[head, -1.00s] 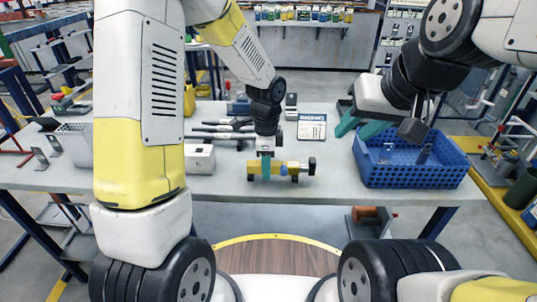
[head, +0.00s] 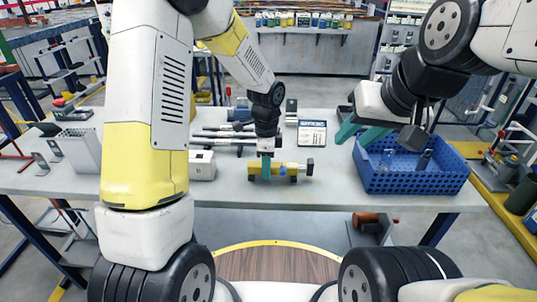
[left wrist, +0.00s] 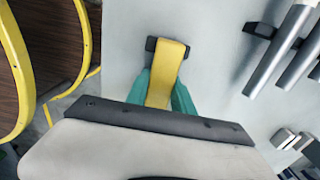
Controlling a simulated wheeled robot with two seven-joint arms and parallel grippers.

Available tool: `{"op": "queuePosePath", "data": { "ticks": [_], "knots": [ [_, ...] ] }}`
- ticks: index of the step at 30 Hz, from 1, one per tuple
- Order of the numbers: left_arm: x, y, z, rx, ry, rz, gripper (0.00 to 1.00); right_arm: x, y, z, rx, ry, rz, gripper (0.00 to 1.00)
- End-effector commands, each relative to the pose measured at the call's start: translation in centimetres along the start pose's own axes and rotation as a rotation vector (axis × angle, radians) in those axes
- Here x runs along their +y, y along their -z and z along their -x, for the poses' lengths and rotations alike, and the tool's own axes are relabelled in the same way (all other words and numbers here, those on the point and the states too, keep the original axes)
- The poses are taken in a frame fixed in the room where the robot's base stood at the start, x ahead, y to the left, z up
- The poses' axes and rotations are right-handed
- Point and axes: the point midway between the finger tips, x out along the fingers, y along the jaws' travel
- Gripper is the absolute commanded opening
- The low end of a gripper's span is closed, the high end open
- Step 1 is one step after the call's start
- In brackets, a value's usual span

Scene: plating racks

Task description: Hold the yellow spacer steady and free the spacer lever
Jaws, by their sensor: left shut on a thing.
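The yellow spacer (head: 295,169) lies across the table near its front edge, with dark ends and a small blue part (head: 284,171) on its front side. My left gripper (head: 266,172) points down and is shut on the spacer's left part. In the left wrist view, the yellow spacer (left wrist: 168,62) shows between the teal fingers, with a dark end piece beside it. I cannot clearly tell which part is the lever. My right gripper (head: 358,136) has its teal fingers apart and empty, over the left side of the blue basket, away from the spacer.
The blue perforated basket (head: 410,184) stands at the right of the table with small parts inside. A white box (head: 202,166) and several dark-and-grey rods (head: 226,134) lie left of and behind the spacer. A printed card (head: 312,134) lies behind it. The table front between spacer and basket is clear.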

Motion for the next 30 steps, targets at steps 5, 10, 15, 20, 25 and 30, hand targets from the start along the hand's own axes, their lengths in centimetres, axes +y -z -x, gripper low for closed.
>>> {"op": "queuePosePath", "data": {
  "ticks": [5,10,15,20,25,30],
  "knots": [
    [0.0,0.0,-0.1,0.0,0.001,0.0,0.0,0.0,0.0,0.0,0.0,0.0,0.0,0.36],
    [0.0,0.0,-0.4,0.0,0.0,0.0,0.0,0.0,0.0,0.0,0.0,0.0,0.0,0.36],
    [0.0,0.0,-0.6,0.0,0.0,0.0,0.0,0.0,0.0,0.0,0.0,0.0,0.0,0.36],
    [0.0,0.0,-0.8,0.0,0.001,0.0,0.0,0.0,0.0,0.0,0.0,0.0,0.0,0.36],
    [0.0,0.0,-1.1,0.0,0.002,0.0,0.0,0.0,0.0,0.0,0.0,0.0,0.0,0.36],
    [0.0,0.0,-1.2,0.0,0.001,0.0,0.48,0.0,0.0,0.0,0.0,0.0,0.0,0.36]
  ]
}}
